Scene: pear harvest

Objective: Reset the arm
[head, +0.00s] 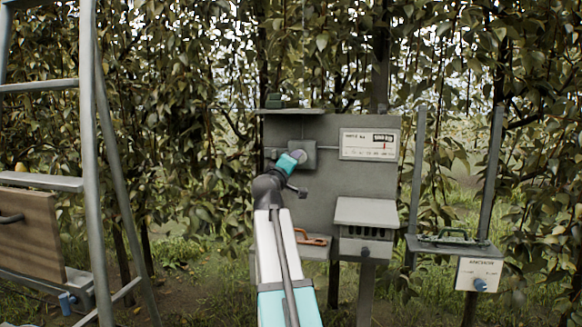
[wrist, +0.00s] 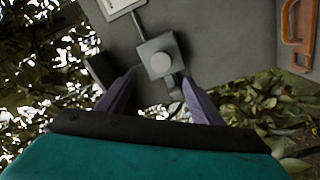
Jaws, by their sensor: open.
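My arm (head: 285,262) reaches up from the bottom of the head view, bent at a dark elbow. Its teal wrist end is in front of a grey panel (head: 330,180). In the wrist view my gripper (wrist: 160,90) is open, with its two fingers spread apart and nothing between them. A grey box with a round knob (wrist: 159,60) is on the panel ahead, in line with the gap between the fingers. I cannot tell whether the fingers touch it. In the head view this box (head: 305,152) is partly hidden behind my wrist.
An orange-handled item (head: 313,240) lies on a shelf below. A ladder-like metal frame (head: 91,150) is at left; leafy trees stand behind.

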